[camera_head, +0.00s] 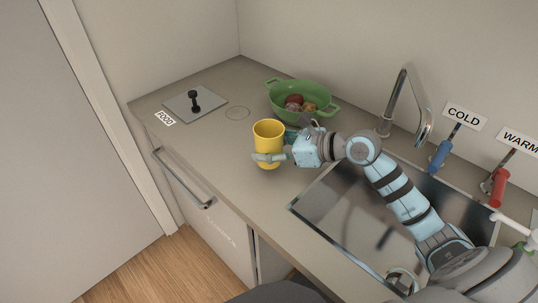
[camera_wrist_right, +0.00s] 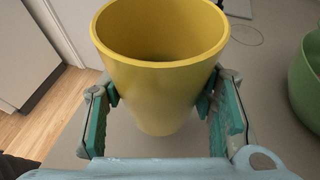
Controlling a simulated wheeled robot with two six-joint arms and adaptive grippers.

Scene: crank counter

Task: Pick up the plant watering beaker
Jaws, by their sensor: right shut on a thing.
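The yellow beaker (camera_head: 268,134) is upright over the counter, left of the sink. In the right wrist view the beaker (camera_wrist_right: 158,80) stands between the two finger pads, with its open rim toward the camera. My right gripper (camera_head: 268,157) is shut on the beaker's sides; its fingers also show in the right wrist view (camera_wrist_right: 162,97). I cannot clearly tell whether the beaker's base touches the counter. My left gripper is not in view.
A green colander (camera_head: 300,100) with several round items stands behind the beaker. A metal plate with a black knob (camera_head: 194,102) lies at the back left, near a FOOD label (camera_head: 165,118). The sink (camera_head: 350,215), faucet (camera_head: 398,105), blue COLD handle (camera_head: 438,156) and red WARM handle (camera_head: 498,187) are right.

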